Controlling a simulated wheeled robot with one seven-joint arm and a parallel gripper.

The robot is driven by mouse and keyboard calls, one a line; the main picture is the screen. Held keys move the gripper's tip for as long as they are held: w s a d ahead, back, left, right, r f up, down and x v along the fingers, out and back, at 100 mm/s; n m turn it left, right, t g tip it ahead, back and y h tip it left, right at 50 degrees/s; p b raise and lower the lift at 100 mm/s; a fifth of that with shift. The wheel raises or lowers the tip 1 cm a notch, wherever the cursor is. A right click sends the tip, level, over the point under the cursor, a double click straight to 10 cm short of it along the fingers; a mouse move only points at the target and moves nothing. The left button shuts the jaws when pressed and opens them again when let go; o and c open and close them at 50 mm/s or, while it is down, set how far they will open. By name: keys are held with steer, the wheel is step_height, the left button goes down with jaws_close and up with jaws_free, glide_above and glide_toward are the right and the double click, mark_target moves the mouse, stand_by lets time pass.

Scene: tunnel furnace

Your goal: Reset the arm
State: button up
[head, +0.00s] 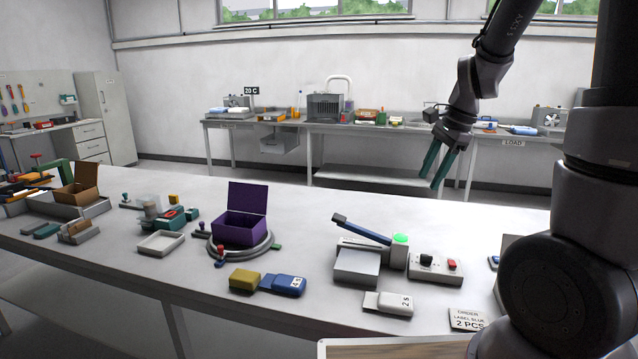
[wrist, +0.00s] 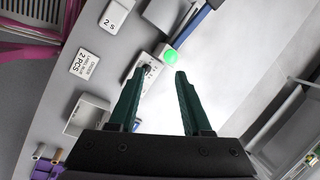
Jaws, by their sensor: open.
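My gripper (head: 440,167) hangs in the air over the back right edge of the near white table (head: 320,215), with its green fingers pointing down. In the wrist view my gripper (wrist: 163,72) shows its two fingers spread apart with nothing between them. My dark grey arm reaches in from the upper right and covers the right side of the head view. Below the gripper in the wrist view lie a control box, partly hidden by a finger, and a lever device with a green light (wrist: 170,56).
On the table stand an open purple box (head: 240,230) on a round stand, a lever device (head: 370,250), a button box (head: 435,268), a blue tagged block (head: 283,285) and a "2 PCS" card (head: 467,320). A back bench (head: 390,130) holds several items. The table's back middle is clear.

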steer(key=s+a+r+n+t, duration=0.2)
steer(key=s+r+n+t, duration=0.3)
steer(key=s+r+n, duration=0.5)
steer(key=s+r, duration=0.5)
steer(key=shift+s+n+h, duration=0.15)
steer(key=shift+n+h, duration=0.25)
